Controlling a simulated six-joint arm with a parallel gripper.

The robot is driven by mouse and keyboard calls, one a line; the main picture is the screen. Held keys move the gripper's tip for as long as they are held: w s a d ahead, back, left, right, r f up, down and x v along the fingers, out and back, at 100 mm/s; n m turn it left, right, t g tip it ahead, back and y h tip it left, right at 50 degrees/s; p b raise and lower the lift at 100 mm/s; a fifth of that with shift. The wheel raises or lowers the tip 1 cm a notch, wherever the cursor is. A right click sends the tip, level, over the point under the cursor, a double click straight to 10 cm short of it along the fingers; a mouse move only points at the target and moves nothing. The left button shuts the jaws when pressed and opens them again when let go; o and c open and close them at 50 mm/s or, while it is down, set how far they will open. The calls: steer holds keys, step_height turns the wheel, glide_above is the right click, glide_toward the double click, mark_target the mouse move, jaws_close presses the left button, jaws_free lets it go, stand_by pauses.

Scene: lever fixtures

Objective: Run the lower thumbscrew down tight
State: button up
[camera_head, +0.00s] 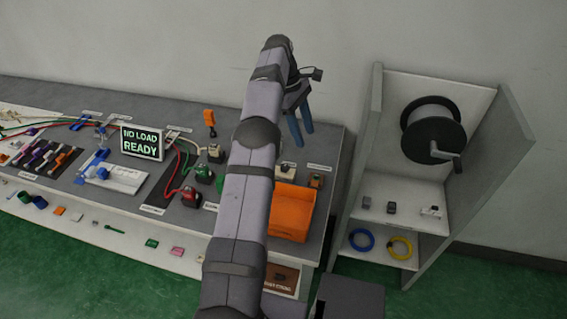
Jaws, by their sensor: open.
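My gripper (302,136) has two blue fingers that point down and stand apart with nothing between them. It hangs above the back right part of the bench (168,205). A small pale fixture (286,169) and a small brown and green fixture (316,181) sit on the bench below it. I cannot make out the lower thumbscrew; at this size no part can be told as it, and my arm hides a strip of the bench.
An orange bin (291,212) stands at the bench's right end. A display (142,143) reads "NO LOAD READY". Red and green cabled connectors (183,196) lie left of my arm. A shelf unit (360,150) with a black reel (432,125) stands to the right.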

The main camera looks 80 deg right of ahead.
mark_target(284, 166)
steer(key=w+f+t, duration=0.1)
steer(key=w+f, duration=0.1)
steer(key=w+f+n+t, duration=0.1)
steer(key=w+f, duration=0.1)
steer(key=f, duration=0.1)
steer(key=w+f+t, duration=0.1)
steer(key=w+f, duration=0.1)
steer(key=shift+f+n+t+h, duration=0.3)
steer(key=shift+f+p, duration=1.3)
steer(key=shift+f, duration=2.35)
steer(key=shift+c, duration=0.6)
steer(key=c, duration=1)
